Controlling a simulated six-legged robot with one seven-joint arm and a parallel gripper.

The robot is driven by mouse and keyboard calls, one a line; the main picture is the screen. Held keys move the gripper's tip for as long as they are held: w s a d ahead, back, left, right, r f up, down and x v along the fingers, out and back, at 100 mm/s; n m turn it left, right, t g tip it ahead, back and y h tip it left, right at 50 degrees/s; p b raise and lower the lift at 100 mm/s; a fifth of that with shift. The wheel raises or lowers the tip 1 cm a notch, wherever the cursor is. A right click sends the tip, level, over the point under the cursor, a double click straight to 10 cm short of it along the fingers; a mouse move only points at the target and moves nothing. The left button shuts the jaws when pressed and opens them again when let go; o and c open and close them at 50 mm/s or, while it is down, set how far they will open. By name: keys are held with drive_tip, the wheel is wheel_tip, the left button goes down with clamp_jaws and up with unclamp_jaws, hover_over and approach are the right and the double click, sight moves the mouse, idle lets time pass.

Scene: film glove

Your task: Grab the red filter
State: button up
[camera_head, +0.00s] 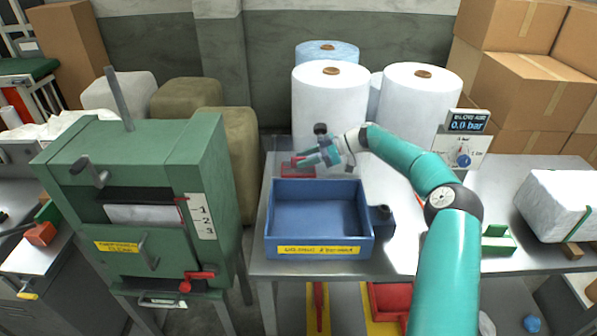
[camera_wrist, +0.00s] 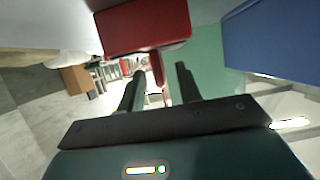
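The red filter (camera_head: 298,170) is a red block lying on the metal table just behind the blue bin. In the wrist view the red filter (camera_wrist: 145,26) fills the upper middle, with a narrow red tab pointing down from it. My gripper (camera_head: 304,160) reaches in from the right, low at the filter. In the wrist view my gripper (camera_wrist: 158,82) has its two dark fingers apart, and the tab shows near the gap between their tips. I cannot tell whether a finger touches it. The fingers partly cover the filter in the head view.
The blue bin (camera_head: 320,242) with a yellow label stands in front of the filter. A green machine (camera_head: 140,190) stands to the left. White rolls (camera_head: 330,105) stand behind, and a blow-air box (camera_head: 463,153) is at the right. The table between is mostly bare.

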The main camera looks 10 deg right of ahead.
drive_tip(key=x, duration=0.3)
drive_tip(key=shift+f, duration=0.1)
drive_tip(key=shift+s, duration=0.1)
clamp_jaws()
